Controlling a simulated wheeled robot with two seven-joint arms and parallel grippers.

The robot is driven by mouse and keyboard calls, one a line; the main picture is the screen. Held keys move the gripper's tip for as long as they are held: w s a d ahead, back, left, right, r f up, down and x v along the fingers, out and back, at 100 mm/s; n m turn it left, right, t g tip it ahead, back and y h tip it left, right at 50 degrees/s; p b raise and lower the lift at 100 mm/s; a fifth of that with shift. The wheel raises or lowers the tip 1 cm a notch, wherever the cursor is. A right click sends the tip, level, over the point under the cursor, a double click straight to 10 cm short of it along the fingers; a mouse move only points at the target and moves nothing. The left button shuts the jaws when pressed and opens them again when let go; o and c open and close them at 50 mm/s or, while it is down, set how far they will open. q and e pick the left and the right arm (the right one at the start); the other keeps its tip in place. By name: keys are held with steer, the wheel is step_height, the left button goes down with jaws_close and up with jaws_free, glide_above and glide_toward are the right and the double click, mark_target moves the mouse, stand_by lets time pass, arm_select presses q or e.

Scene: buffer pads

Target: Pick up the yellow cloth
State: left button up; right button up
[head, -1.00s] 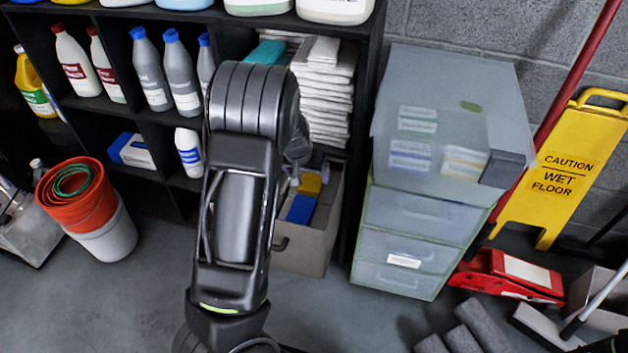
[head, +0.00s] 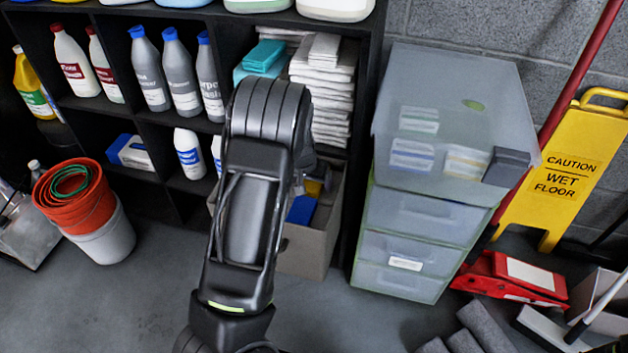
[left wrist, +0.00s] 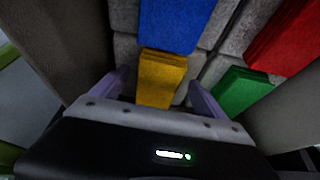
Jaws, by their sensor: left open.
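The yellow cloth (left wrist: 160,78) is a folded block in the left wrist view. It lies between the two purple-grey fingers of my left gripper (left wrist: 160,92), with space on both sides. The gripper is open. In the head view a small part of the yellow cloth (head: 314,187) shows in the grey bin (head: 308,252) at the shelf's bottom; my left arm hides most of it and the gripper. Whether the fingertips reach down beside the cloth is hard to tell. My right gripper is not in view.
A blue cloth (left wrist: 175,22) lies directly beyond the yellow one. A green cloth (left wrist: 240,92) and a red cloth (left wrist: 288,35) are to the right. Grey cloths and the bin walls surround them. A drawer unit (head: 412,230) stands right of the bin.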

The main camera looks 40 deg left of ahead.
arm_select(q)
steer(key=shift+c, duration=0.5)
steer(key=c, duration=1.4)
